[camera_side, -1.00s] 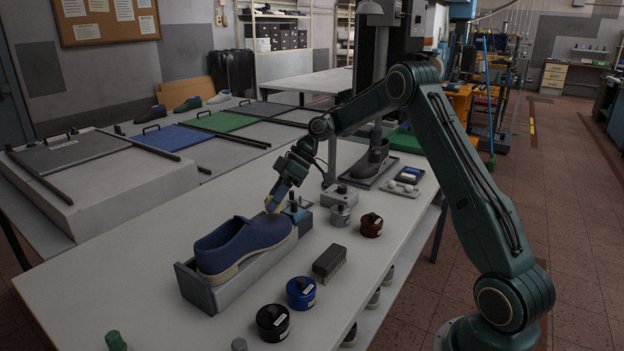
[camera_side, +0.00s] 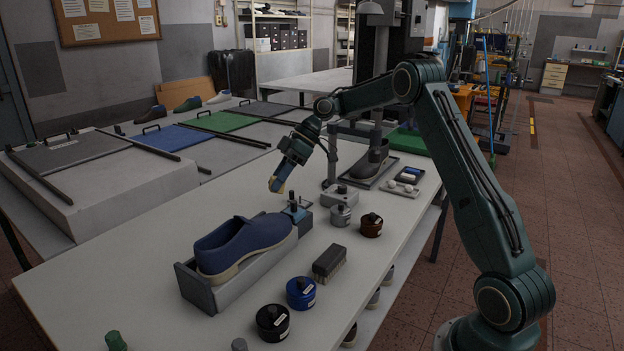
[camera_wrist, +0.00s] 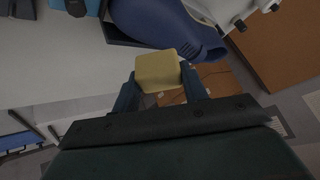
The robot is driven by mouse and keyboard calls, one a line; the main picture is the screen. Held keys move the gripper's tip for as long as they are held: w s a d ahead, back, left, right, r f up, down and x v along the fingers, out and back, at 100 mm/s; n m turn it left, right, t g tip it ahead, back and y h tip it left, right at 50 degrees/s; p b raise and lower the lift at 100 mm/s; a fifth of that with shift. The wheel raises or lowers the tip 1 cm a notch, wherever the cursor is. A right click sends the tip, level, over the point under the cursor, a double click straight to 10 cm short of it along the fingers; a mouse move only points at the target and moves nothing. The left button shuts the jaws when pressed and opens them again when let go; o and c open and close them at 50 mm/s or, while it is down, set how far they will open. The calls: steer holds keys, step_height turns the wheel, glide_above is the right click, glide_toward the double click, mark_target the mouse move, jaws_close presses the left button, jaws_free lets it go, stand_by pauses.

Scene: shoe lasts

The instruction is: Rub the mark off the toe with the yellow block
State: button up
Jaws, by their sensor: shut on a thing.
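A blue shoe (camera_side: 245,243) with a pale sole sits in a grey cradle (camera_side: 228,288) on the table, its far right end beside a small blue clamp (camera_side: 296,212). My gripper (camera_side: 281,178) is shut on the yellow block (camera_side: 275,185) and holds it above that end of the shoe, apart from it in the side view. In the wrist view the yellow block (camera_wrist: 158,70) sits between my fingers and overlaps the edge of the blue shoe (camera_wrist: 165,20). I cannot make out a mark on the toe for certain.
A dark brush (camera_side: 329,263), a blue-lidded jar (camera_side: 301,292), a black jar (camera_side: 273,322), a brown jar (camera_side: 371,225) and a grey tin (camera_side: 341,215) stand right of the cradle. A dark shoe (camera_side: 370,160) stands behind. The table's left side is clear.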

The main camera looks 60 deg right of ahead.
steer(key=shift+r, duration=0.1)
steer(key=shift+d+r, duration=0.3)
steer(key=shift+r, duration=0.35)
steer(key=shift+d+r, duration=0.25)
steer(key=shift+r, duration=0.4)
steer(key=shift+r, duration=0.1)
